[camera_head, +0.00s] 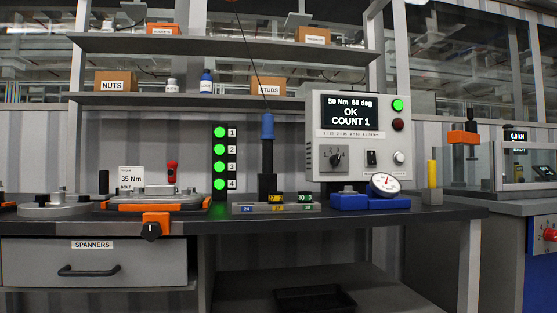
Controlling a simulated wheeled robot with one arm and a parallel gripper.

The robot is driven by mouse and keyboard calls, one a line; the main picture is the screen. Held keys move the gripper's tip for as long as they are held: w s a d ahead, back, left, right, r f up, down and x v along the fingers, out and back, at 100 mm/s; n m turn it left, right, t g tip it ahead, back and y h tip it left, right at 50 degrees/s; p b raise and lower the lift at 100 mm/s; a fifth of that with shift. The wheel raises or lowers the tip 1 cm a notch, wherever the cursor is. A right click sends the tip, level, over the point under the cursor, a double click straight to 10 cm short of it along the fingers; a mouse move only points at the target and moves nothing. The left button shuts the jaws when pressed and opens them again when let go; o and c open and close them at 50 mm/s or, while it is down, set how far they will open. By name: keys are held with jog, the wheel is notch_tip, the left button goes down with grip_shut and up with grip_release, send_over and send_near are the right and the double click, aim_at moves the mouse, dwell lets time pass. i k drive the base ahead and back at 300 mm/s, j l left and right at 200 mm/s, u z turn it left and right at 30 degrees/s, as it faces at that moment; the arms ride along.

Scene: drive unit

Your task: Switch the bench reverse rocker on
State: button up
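A grey control box (318,140) stands on the bench at the centre right. On its front is a small black rocker switch (371,157), between a rotary selector (337,158) and a white round button (399,157). The rocker is too small to tell which side is pressed, and its label cannot be read. The box's display (350,111) reads "50 Nm 60 deg OK COUNT 1". A green lamp (398,105) beside the display is lit, and a red lamp (398,124) below it looks dark. My gripper is not in view.
A dial gauge (385,183) on a blue block stands in front of the box, below the rocker. A yellow post (432,174) stands right. Shelves (220,43) hang above.

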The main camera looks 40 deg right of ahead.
aim_at(371, 155)
jog(key=z, duration=0.45)
jog(key=i+z, duration=0.1)
jog(key=z, duration=0.35)
jog(key=l+z, duration=0.1)
jog(key=z, duration=0.35)
jog(key=i+z, duration=0.15)
jog(key=z, duration=0.3)
jog(key=i+j, duration=0.2)
jog(key=i, duration=0.15)
jog(key=i+j+z, duration=0.15)
jog(key=i, duration=0.15)
